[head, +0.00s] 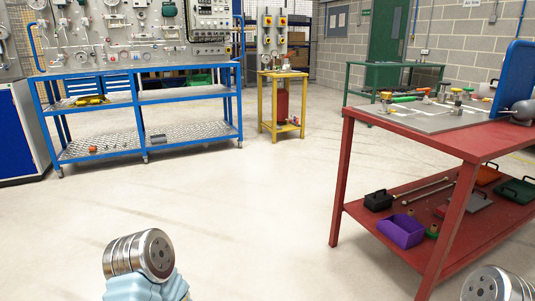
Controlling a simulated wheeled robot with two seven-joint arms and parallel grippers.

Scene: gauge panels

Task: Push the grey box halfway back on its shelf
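A small grey box (155,138) sits on the lower mesh shelf (190,130) of the blue bench at the left, near the shelf's front edge. I cannot tell from the picture alone which one the task names. Only metal joints of my two arms show at the bottom edge, far from both. Neither gripper is in view.
The red table (440,139) carries tools on top; a black box (378,200), purple bin (401,231), orange case (487,174) and green case (517,190) are below. A yellow stand (283,74) is at the back. The pale floor (240,200) between is clear.

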